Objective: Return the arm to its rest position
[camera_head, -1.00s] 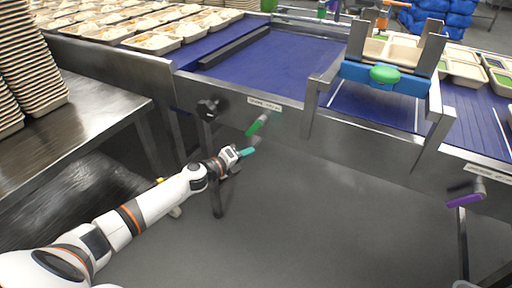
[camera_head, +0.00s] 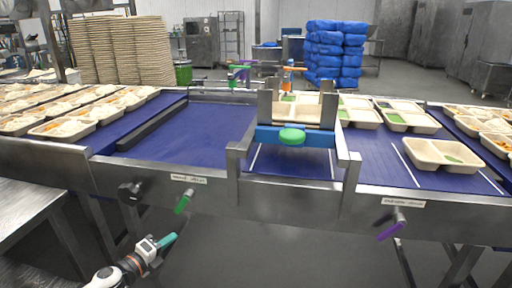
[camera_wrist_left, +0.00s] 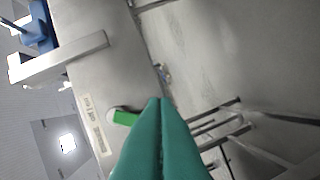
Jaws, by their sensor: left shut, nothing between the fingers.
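My left arm comes in at the bottom left of the head view, white with an orange ring. Its gripper (camera_head: 168,240) has teal fingers and is shut and empty, low in front of the conveyor's metal side. In the left wrist view the teal fingers (camera_wrist_left: 160,140) lie pressed together with nothing between them. A green lever (camera_head: 183,203) on the conveyor side is just above and right of the gripper; it also shows beside the fingers in the left wrist view (camera_wrist_left: 125,117). My right gripper is not in the head view.
A blue conveyor (camera_head: 190,128) crosses the view, with a metal frame and green button (camera_head: 291,136) over it. A black knob (camera_head: 130,192) and a purple lever (camera_head: 391,230) stick out from its side. A steel table (camera_head: 22,212) stands at left. The floor (camera_head: 290,255) in front is clear.

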